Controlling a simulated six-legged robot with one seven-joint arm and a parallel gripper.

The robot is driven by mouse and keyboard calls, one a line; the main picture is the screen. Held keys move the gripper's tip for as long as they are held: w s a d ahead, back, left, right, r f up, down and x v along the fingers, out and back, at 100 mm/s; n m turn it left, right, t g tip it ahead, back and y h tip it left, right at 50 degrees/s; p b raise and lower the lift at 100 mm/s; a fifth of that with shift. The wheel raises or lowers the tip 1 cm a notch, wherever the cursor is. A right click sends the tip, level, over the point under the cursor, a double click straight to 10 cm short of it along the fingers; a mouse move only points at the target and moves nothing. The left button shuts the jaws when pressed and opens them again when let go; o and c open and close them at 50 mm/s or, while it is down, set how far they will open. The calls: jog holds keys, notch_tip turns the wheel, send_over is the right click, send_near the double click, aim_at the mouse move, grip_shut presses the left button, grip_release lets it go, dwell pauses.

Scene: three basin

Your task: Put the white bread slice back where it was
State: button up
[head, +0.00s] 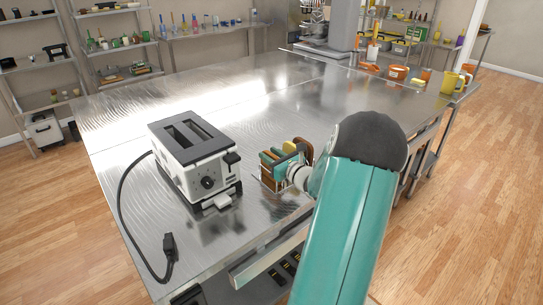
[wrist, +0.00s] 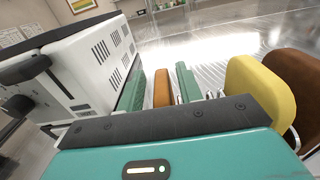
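A bread slice with an orange-brown crust (wrist: 162,88) stands edge-on between my two green fingers; I take it for the white bread slice, though its face is hidden. My gripper (head: 272,163) is low over the table, just right of the toaster. In the wrist view its fingers (wrist: 161,90) stand on either side of the slice, with narrow gaps showing, so it looks open around it. A wire rack (wrist: 296,138) shows in part at the right. A yellow slice (wrist: 258,88) and a dark brown slice (wrist: 297,85) stand upright there, right of my fingers.
The black-and-white toaster (head: 190,155) stands close to the left of my gripper. Its black cord (head: 122,215) and plug lie at the table's left front edge. The steel table (head: 290,95) is clear behind; cups, bowls and a utensil holder stand at its far right end.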

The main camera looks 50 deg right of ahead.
jog(key=shift+s+r, duration=0.15)
jog(key=shift+r, duration=0.05)
jog(key=v, duration=1.2)
jog(key=w+a+r+n+g+y, duration=0.1)
jog(key=w+a+n+g+y, duration=0.25)
jog(key=a+n, duration=0.45)
jog(key=w+a+r+n+g+y, duration=0.2)
jog(key=w+a+n+y, duration=0.15)
jog(key=a, duration=0.95)
jog(key=w+a+r+n+g+y, duration=0.1)
jog(key=w+a+n+g+y, duration=0.25)
jog(key=a+n, duration=0.5)
jog(key=s+a+r+n+g+h, duration=0.1)
jog(key=s+a+r+n+h, duration=0.2)
jog(key=s+a+n, duration=0.3)
jog(key=s+a+r+n+g+h, duration=0.2)
jog(key=s+a+n, duration=0.4)
jog(key=a+n, duration=0.4)
jog(key=n+h, duration=0.1)
jog(key=n, duration=0.1)
jog(key=shift+s+a+r+n, duration=0.25)
jog(key=shift+r+n, duration=0.05)
jog(key=shift+r, duration=0.1)
jog(key=shift+d+h, duration=0.2)
jog(key=shift+h, duration=0.05)
